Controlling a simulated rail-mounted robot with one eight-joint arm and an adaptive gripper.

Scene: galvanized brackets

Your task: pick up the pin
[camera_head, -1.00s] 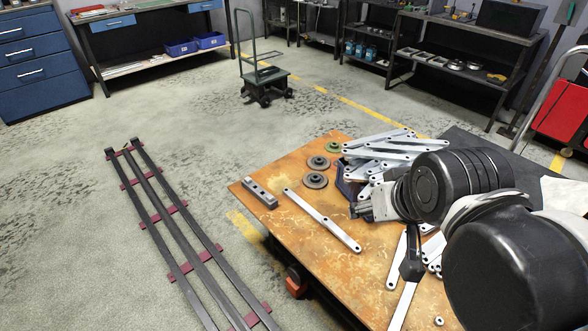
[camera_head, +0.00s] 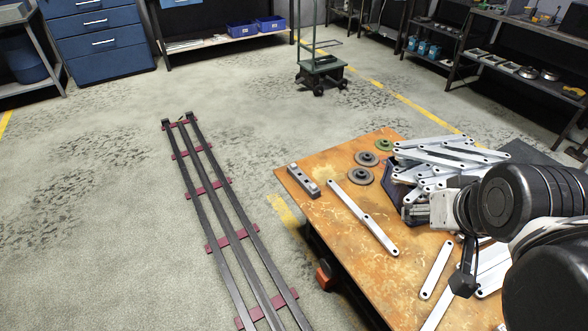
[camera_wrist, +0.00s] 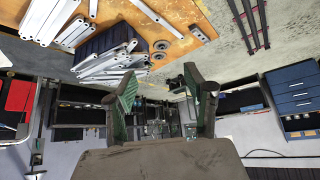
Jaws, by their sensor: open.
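I cannot pick out a pin with certainty in either view. My gripper (camera_wrist: 160,76) is open and empty in the wrist view, its two green-padded fingers apart, with floor and shelving beyond them. In the head view my gripper (camera_head: 410,214) is partly hidden by my own arm, over the table beside the dark bin. Pale galvanized brackets (camera_head: 440,158) are heaped over the dark bin (camera_head: 394,196). The heap also shows in the wrist view (camera_wrist: 112,66), left of the fingers. A long pale bar (camera_head: 363,216) and a grey block with holes (camera_head: 303,181) lie on the table.
The rusty-orange table (camera_head: 330,222) has bare room around the long bar. Two dark discs (camera_head: 360,176) and a green disc (camera_head: 384,145) lie near its far edge. More flat bars (camera_head: 436,270) lie near my arm. A black rail rack (camera_head: 222,215) stands on the floor to the left.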

